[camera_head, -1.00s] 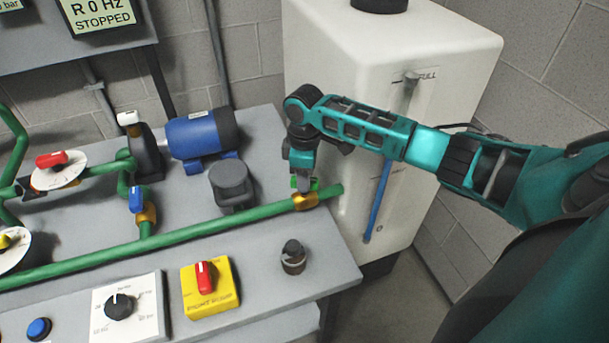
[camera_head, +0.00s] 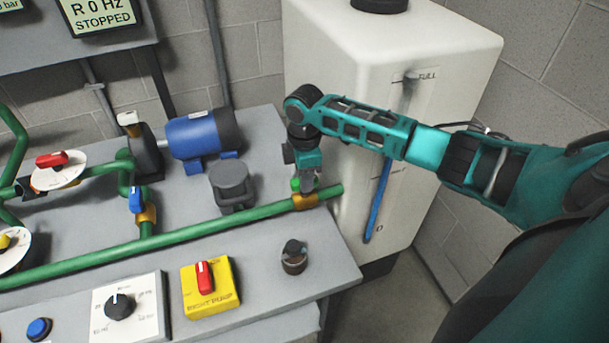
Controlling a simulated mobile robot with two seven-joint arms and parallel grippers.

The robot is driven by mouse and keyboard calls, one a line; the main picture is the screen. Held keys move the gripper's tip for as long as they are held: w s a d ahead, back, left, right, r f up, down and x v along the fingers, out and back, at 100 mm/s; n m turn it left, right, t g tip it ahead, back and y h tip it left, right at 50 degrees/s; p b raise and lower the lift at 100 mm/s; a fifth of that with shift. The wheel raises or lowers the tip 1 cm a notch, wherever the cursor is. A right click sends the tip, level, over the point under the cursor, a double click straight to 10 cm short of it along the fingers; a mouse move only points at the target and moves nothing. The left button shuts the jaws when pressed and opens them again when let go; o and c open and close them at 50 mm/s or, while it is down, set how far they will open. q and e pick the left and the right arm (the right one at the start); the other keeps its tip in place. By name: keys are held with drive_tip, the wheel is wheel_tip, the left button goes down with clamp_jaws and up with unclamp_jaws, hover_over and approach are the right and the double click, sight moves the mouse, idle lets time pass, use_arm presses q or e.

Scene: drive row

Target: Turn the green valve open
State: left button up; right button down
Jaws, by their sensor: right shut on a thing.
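The green valve handle (camera_head: 296,185) sits on a brass valve body (camera_head: 305,202) near the right end of the long green pipe. My right gripper (camera_head: 308,183) reaches down from above and is shut on the green valve handle. The fingers hide most of the handle, so its exact angle is hard to tell. My left gripper is not in view.
A white tank (camera_head: 350,90) stands close behind my right arm. A grey capped part (camera_head: 232,186), a blue motor (camera_head: 203,134) and a blue-handled valve (camera_head: 137,200) lie to the left. A yellow switch box (camera_head: 210,288) and a dark knob (camera_head: 294,257) are in front.

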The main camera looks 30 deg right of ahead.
drive_tip(key=c, duration=0.9)
unclamp_jaws()
wheel_tip(320, 180, up, 13)
drive_tip(key=shift+o, duration=0.4)
